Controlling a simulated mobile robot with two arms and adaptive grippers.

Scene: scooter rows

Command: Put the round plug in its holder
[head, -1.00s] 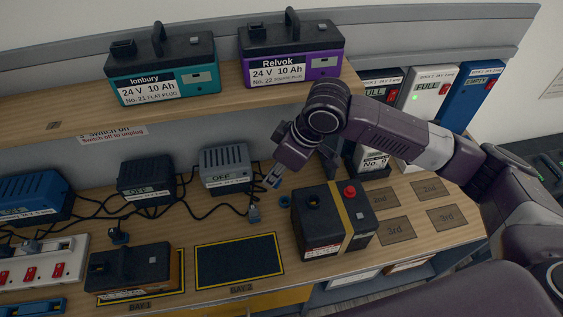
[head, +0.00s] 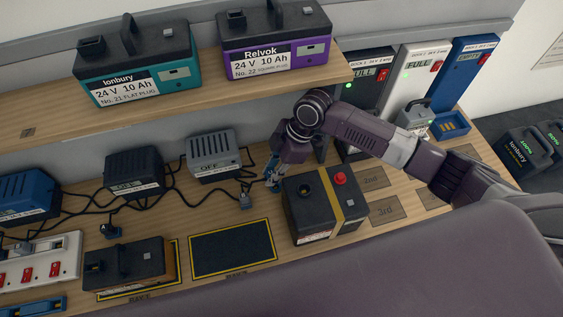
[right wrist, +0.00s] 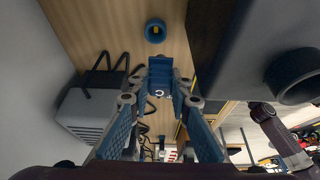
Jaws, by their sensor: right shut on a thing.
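My right gripper (head: 271,181) is low over the bench, just left of the taped black box. It is shut on a small blue piece, which I take to be the round plug (right wrist: 162,70); the fingers partly cover it. In the right wrist view, a round blue cup (right wrist: 155,31) with a yellow inside sits on the wood beyond the fingertips, apart from the held piece. It looks like the holder. In the head view the gripper hides that spot. My left gripper is not in view.
The black box (head: 313,209) with yellow tape and red button stands close right of the gripper. A grey plug (head: 245,201) stands to its left, near the grey OFF charger (head: 213,154) and loose cables. An empty yellow-edged mat (head: 229,250) lies in front.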

